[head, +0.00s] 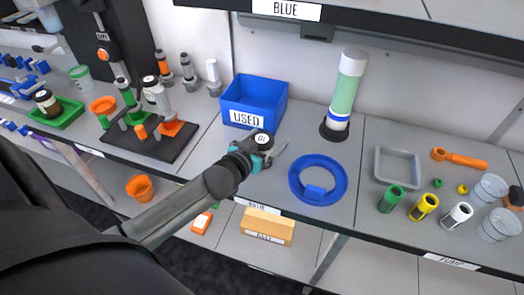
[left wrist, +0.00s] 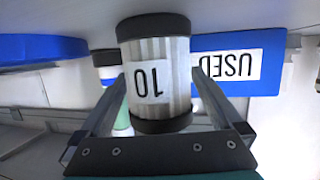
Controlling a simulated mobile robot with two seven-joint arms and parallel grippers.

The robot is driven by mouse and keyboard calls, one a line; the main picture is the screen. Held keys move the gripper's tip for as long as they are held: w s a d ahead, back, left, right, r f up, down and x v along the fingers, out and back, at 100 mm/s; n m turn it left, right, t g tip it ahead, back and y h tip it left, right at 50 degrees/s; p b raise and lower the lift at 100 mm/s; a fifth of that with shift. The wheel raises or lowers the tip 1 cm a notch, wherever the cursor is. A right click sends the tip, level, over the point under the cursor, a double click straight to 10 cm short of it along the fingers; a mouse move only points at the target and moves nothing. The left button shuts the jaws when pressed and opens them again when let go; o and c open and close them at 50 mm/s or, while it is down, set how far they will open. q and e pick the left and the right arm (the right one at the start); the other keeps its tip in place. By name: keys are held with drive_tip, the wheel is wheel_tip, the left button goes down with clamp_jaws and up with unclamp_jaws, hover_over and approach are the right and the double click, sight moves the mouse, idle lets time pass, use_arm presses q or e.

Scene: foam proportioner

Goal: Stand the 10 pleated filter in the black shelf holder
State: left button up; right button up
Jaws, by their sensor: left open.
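The pleated filter (head: 263,140) labelled 10 stands on the worktop just in front of the blue USED bin. In the left wrist view the filter (left wrist: 153,70) shows white pleats, black end caps and an upside-down 10 label. My left gripper (head: 262,157) is open, with one finger on each side of the filter. The left wrist view shows the open fingers (left wrist: 158,105) with a gap at both sides of it. My right gripper is not in view. I cannot pick out the black shelf holder with certainty.
The blue USED bin (head: 253,102) is behind the filter. A blue ring-shaped item (head: 340,178) lies to the right, with a green column (head: 346,90) behind it. A black stand (head: 150,140) is left.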

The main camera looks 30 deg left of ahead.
use_arm(q)
drive_tip(key=shift+w+f, duration=0.1)
drive_tip(key=shift+w, duration=0.2)
drive_tip(key=c, duration=1.5)
